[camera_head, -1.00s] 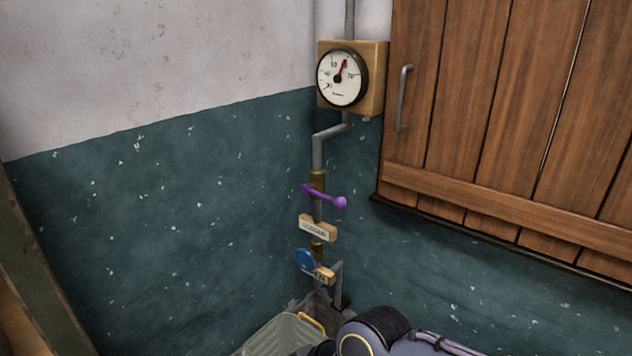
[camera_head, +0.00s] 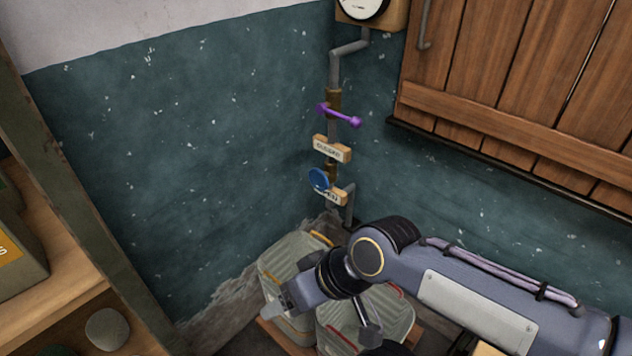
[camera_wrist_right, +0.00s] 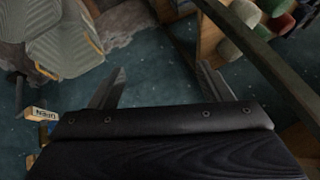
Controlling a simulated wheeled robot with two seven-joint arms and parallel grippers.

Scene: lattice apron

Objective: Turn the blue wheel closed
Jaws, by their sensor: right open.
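The blue wheel (camera_head: 319,179) is on the lower part of the vertical pipe in the corner. A wooden label (camera_head: 332,149) is fixed above it, and a second label (camera_head: 334,198) is partly behind it. My left gripper is not in view.
A purple lever (camera_head: 340,115) sits higher on the same pipe, below the gauge (camera_head: 360,5). Grey bins (camera_head: 376,318) stand on the floor below the pipe. A wooden shelf (camera_head: 65,275) is at the left, and a plank cabinet (camera_head: 500,75) hangs at the right.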

